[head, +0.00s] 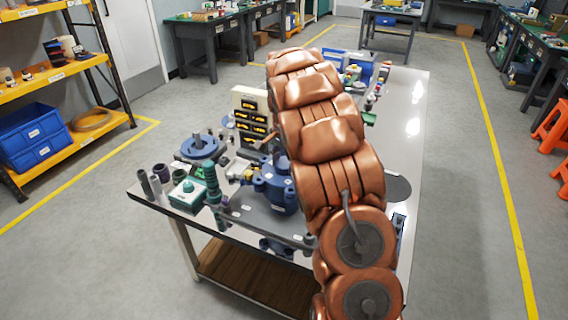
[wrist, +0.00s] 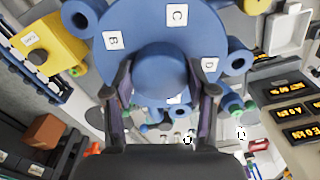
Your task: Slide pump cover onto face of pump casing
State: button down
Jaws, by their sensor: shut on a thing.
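In the wrist view, the pump cover (wrist: 140,32) is a broad blue disc with white tags lettered B, C and D and a round central boss. My gripper (wrist: 160,78) has its two dark fingers on either side of that boss and is shut on it. In the head view, the blue pump casing (head: 277,190) with side lugs stands on the table, partly behind my copper arm. My gripper and the held cover are hidden by the arm there. Whether the cover touches the casing cannot be told.
The grey table (head: 405,135) is bare along its right side. Left of the casing are a blue flanged part (head: 200,146), a green box (head: 187,196) and a teal ribbed post (head: 213,184). A cream panel with dark displays (head: 250,112) stands behind.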

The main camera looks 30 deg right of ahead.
jog(key=shift+c, duration=1.3)
grip_release()
jog(key=shift+r+p, duration=1.05)
jog(key=shift+r, duration=3.4)
